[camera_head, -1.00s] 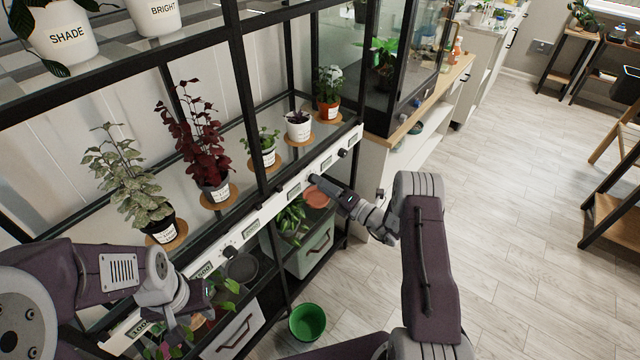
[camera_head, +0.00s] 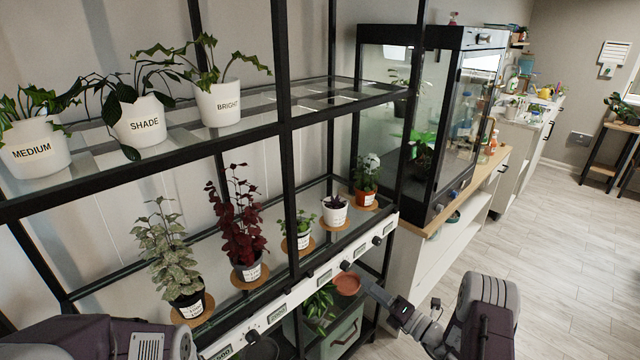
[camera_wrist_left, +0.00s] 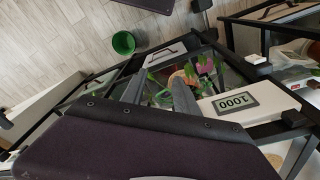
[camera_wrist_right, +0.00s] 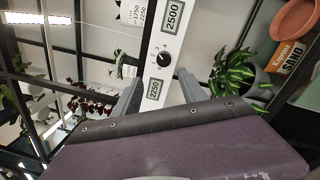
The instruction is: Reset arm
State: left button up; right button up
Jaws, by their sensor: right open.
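My right arm (camera_head: 485,310) enters from the lower right in the head view, with the right gripper (camera_head: 374,290) in front of the shelf's white control strip (camera_head: 290,303). In the right wrist view the right gripper's fingers (camera_wrist_right: 162,88) are apart with nothing between them; a black knob (camera_wrist_right: 163,59) and number displays show beyond. My left arm (camera_head: 100,340) shows only partly at the bottom left of the head view; its gripper is out of that picture.
Several potted plants stand on the black-framed shelf, including a dark red one (camera_head: 238,225) and a pale-leaved one (camera_head: 170,255). White pots labelled MEDIUM (camera_head: 35,150), SHADE (camera_head: 140,122) and BRIGHT (camera_head: 220,104) stand above. A green bucket (camera_wrist_left: 123,43) is on the floor. Open floor lies right.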

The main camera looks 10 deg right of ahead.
jog(key=s+a+r+n+g+y+p, duration=0.25)
jog(key=a+r+n+g+y, duration=0.45)
jog(key=a+r, duration=0.8)
jog(key=s+a+r+n+g+h+p, duration=0.35)
jog(key=s+a+n+g, duration=0.35)
jog(key=s+n, duration=0.4)
jog(key=s+d+f+n+g+h, duration=0.25)
jog(key=s+n+h, duration=0.2)
jog(key=s, duration=0.25)
jog(key=s+d+f+n+g+h, duration=0.1)
jog(key=s+d+f+n+h, duration=0.15)
jog(key=s+n+h, duration=0.35)
jog(key=w+d+f+n+t+h, duration=0.1)
jog(key=d+f+n+t+h, duration=0.2)
jog(key=d+n, duration=0.9)
notch_tip(320, 180, down, 2)
jog(key=shift+d+t+h, duration=0.35)
jog(key=shift+d+h, duration=0.25)
jog(key=shift+d, duration=0.05)
jog(key=shift+n, duration=0.25)
